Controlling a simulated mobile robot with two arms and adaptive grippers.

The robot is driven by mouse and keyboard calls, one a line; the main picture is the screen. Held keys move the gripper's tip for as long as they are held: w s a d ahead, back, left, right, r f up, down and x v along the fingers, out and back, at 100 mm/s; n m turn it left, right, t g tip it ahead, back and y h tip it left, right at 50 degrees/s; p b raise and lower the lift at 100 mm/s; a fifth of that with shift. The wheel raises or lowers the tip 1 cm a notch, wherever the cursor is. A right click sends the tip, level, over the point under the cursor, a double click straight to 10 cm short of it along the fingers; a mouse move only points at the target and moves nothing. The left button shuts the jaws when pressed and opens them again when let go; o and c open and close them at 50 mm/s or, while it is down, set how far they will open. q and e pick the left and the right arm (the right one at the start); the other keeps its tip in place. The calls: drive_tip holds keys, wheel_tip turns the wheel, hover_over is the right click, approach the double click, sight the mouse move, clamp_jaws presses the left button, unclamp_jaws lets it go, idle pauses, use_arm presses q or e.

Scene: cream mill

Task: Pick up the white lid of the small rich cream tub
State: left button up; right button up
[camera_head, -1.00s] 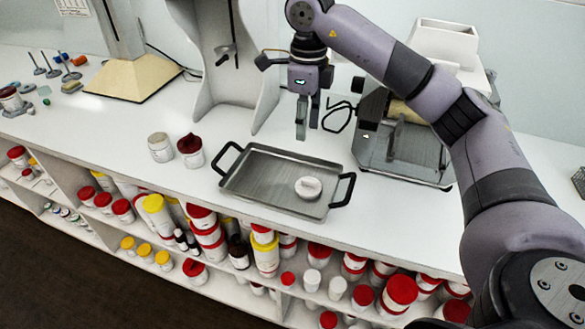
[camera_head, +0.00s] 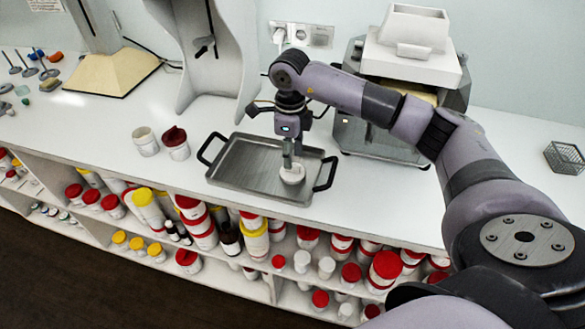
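A small white tub or lid (camera_head: 292,176) sits in the right part of the grey metal tray (camera_head: 229,175) on the white counter. At this size I cannot tell its lid apart from its body. My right gripper (camera_head: 290,162) points down over it. The fingertips reach its top and hide part of it. I cannot tell whether they touch it or how wide apart the fingers are. My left gripper is not in view.
An open white tub (camera_head: 146,142) and a tub with a dark red inside or top (camera_head: 176,147) stand left of the tray. A machine with a white hopper (camera_head: 413,28) stands behind my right arm. Shelves below the counter hold several tubs.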

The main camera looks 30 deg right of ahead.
sight(293, 170)
drive_tip(key=f, duration=0.2)
drive_tip(key=f+p, duration=0.1)
drive_tip(key=shift+s+d+f, duration=0.1)
drive_tip(key=shift+d+f, duration=0.15)
drive_tip(key=shift+d, duration=0.05)
drive_tip(key=shift+f, duration=0.25)
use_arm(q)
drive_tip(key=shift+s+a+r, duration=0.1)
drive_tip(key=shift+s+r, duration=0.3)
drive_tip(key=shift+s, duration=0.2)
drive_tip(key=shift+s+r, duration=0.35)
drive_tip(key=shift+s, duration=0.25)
use_arm(e)
drive_tip(key=shift+c, duration=0.4)
drive_tip(key=shift+c, duration=1.4)
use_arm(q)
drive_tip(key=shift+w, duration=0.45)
use_arm(e)
clamp_jaws()
